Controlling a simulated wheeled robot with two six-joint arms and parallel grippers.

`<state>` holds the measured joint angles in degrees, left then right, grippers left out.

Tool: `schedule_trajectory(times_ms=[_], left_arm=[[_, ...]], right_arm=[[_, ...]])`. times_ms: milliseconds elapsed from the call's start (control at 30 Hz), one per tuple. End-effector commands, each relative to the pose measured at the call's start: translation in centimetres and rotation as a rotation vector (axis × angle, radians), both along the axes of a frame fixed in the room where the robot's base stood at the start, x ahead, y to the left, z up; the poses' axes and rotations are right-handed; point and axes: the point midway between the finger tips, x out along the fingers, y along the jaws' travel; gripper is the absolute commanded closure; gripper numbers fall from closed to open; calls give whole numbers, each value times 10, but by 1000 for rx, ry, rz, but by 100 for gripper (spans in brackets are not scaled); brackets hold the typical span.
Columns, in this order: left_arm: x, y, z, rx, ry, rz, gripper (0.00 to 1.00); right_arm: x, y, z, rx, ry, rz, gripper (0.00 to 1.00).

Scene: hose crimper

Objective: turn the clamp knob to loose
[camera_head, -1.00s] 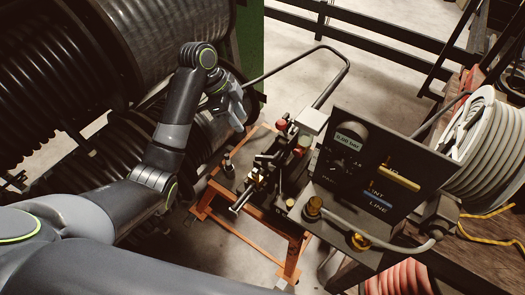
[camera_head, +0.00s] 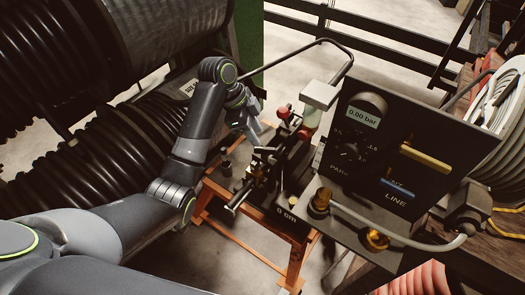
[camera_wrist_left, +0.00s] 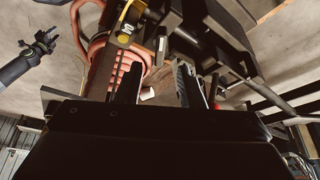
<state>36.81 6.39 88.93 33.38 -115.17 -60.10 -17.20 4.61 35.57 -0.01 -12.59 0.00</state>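The crimper stand (camera_head: 205,203) has an orange frame with dark clamp parts (camera_head: 262,165) on top. A red knob (camera_head: 283,112) stands at its back, with a second red part just right of it. I cannot tell for certain which is the clamp knob. My left gripper (camera_head: 254,128) is just left of the red knob, seemingly apart from it. In the left wrist view its two fingers (camera_wrist_left: 157,85) are apart with nothing between them. My right gripper (camera_wrist_left: 42,42) shows small at upper left there.
The gauge panel (camera_head: 375,185) reads 0.00 bar and has yellow and blue handles. A bent metal bar (camera_head: 300,51) rises behind the clamp. Large black hose coils (camera_head: 95,165) crowd the left. A pale hose reel (camera_head: 508,120) stands at right.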

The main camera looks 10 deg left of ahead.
Motion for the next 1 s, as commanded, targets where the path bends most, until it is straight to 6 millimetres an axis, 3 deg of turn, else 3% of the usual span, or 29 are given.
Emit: schedule_trajectory(times_ms=[33,200,333,767,1000], left_arm=[[0,-3,-12,-1,1,0,65],[2,-14,-37,0,1,0,65],[2,-20,-47,0,3,2,65],[3,-23,-56,1,-1,0,65],[3,-23,-56,1,0,0,97]], right_arm=[[0,0,-12,0,1,0,64],[-1,1,-25,1,1,0,64],[-1,1,-19,2,2,-1,64],[-1,1,-19,2,2,-1,64],[-1,1,-19,2,2,-1,64]])
